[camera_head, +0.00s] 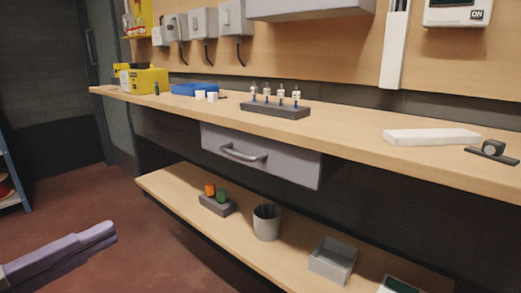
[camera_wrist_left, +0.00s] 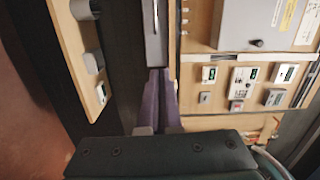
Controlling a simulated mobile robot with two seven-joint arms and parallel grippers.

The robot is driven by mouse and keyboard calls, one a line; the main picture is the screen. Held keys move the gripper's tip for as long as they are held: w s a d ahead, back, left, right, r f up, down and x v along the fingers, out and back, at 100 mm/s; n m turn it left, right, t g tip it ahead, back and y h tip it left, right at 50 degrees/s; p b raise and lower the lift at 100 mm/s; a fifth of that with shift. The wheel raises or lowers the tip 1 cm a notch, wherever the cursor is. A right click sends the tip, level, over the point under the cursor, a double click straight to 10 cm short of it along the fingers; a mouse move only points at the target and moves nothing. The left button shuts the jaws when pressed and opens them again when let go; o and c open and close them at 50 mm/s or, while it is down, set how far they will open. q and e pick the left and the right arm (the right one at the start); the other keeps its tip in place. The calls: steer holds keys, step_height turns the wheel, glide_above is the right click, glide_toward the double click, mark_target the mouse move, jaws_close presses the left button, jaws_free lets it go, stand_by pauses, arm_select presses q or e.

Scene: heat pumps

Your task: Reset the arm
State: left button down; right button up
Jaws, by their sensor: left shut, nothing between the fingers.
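My left gripper (camera_head: 108,232) reaches in from the lower left of the head view, low and well left of the workbench. Its purple fingers lie together with nothing between them. They also show in the left wrist view (camera_wrist_left: 161,98), pointing up the picture, clear of anything held. My right gripper is in neither view.
A wooden workbench (camera_head: 350,145) has a grey drawer (camera_head: 260,155) and a lower shelf (camera_head: 165,190). A dark rack with small fittings (camera_head: 275,108) and a yellow box (camera_head: 145,80) stand on top. A grey cup (camera_head: 266,225) and an open bin (camera_head: 332,262) stand below. The floor at left is clear.

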arm_select(q)
steer(key=s+a+r+n+g+y+p, duration=0.2)
steer(key=a+r+n+y+p, duration=0.2)
steer(key=r+n+y+p, duration=1.15)
steer(key=s+d+r+n+g+h+p, duration=0.3)
steer(key=s+n+g+p, duration=0.15)
steer(key=s+p, duration=0.3)
steer(key=s+d+r+n+g+h+p, duration=0.25)
steer(key=s+r+g+p, duration=0.2)
steer(key=s+p, duration=0.35)
step_height(320, 180, up, 34)
steer(key=p, duration=3.4)
steer(key=shift+s+a+r, duration=0.2)
steer(key=shift+s+a, duration=0.1)
steer(key=shift+a, duration=0.05)
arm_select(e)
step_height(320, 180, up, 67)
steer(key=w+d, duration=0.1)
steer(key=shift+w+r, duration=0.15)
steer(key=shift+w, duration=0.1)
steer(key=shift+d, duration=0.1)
